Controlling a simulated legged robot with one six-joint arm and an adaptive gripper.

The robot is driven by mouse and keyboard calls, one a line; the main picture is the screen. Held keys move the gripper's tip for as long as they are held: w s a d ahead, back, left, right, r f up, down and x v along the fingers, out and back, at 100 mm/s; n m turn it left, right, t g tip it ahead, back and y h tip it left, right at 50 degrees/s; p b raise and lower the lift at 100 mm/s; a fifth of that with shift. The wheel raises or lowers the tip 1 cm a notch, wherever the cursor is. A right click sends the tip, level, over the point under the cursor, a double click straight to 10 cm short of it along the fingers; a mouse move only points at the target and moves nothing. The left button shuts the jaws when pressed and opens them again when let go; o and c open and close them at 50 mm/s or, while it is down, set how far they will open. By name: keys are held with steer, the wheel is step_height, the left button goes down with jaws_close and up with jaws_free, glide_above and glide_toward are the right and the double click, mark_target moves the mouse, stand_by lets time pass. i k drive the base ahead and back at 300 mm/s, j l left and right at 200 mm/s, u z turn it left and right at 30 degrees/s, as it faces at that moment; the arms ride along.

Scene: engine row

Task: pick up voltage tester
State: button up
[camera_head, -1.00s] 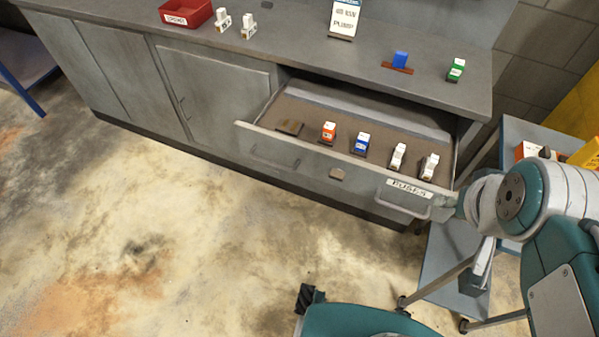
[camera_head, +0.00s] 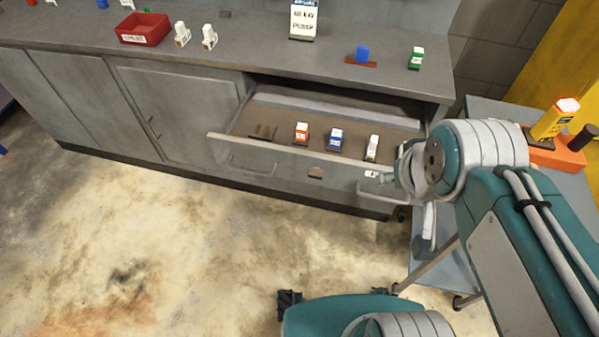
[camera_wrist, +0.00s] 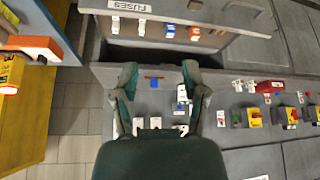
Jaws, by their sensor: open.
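A yellow handheld device (camera_head: 555,119) with a pale orange-rimmed top looks like the voltage tester. It stands tilted in an orange holder (camera_head: 557,152) on the side cart at the right in the head view. In the wrist view the yellow device (camera_wrist: 11,72) and the orange holder (camera_wrist: 32,45) are at the left edge, partly cut off. My gripper (camera_wrist: 160,98) is open and empty, its two fingers apart over the view of the bench. It is well to the side of the device. In the head view my arm mostly hides the gripper.
An open drawer (camera_head: 265,145) holding several fuses juts from the grey bench (camera_head: 220,60) near my arm. A red bin (camera_head: 144,30) and small parts stand on the bench top. A dark cylinder (camera_head: 583,137) stands beside the device on the cart (camera_head: 487,108). Yellow panel (camera_head: 570,55) behind.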

mark_target(559, 115)
steer(key=l+u, duration=0.2)
steer(key=u, duration=0.15)
steer(key=i+l+u, duration=0.1)
steer(key=l+u, duration=0.4)
steer(key=u, duration=0.15)
steer(key=k+j+z, duration=0.1)
steer(key=j+z, duration=0.25)
steer(key=k+j+z, duration=0.15)
steer(key=z, duration=0.25)
steer(key=i+l+z, duration=0.1)
steer(key=z, duration=0.75)
steer(key=i+z, duration=0.2)
steer(key=z, duration=0.25)
steer(key=i+l+z, duration=0.1)
steer(key=z, duration=0.15)
steer(key=i+l, duration=0.15)
steer(key=u, duration=0.05)
